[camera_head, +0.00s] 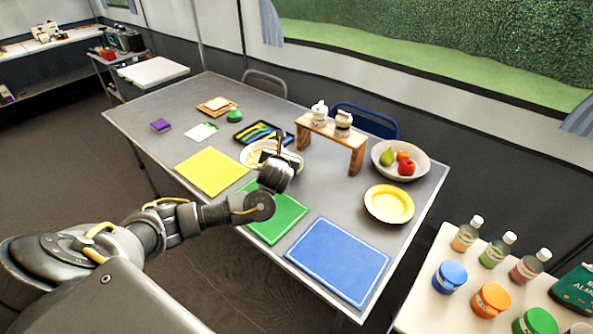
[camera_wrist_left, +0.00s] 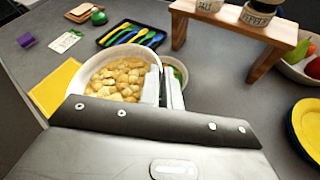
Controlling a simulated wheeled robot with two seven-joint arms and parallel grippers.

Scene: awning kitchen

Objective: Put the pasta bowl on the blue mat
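The pasta bowl (camera_head: 252,156) is white and filled with yellow pasta, on the grey table behind the yellow and green mats. It also shows in the left wrist view (camera_wrist_left: 112,80). My left gripper (camera_head: 277,153) is at the bowl's right side. In the left wrist view its fingers (camera_wrist_left: 164,88) sit close together at the right rim, one on the inner side; whether they press on the rim is unclear. The blue mat (camera_head: 338,260) lies bare at the table's near right corner. My right gripper is not in view.
A green mat (camera_head: 272,215) and a yellow mat (camera_head: 212,171) lie left of the blue mat. A bowl with green contents (camera_wrist_left: 178,74) is close beside the gripper. A wooden stand (camera_head: 332,139), fruit bowl (camera_head: 381,155) and yellow plate (camera_head: 389,204) stand further right.

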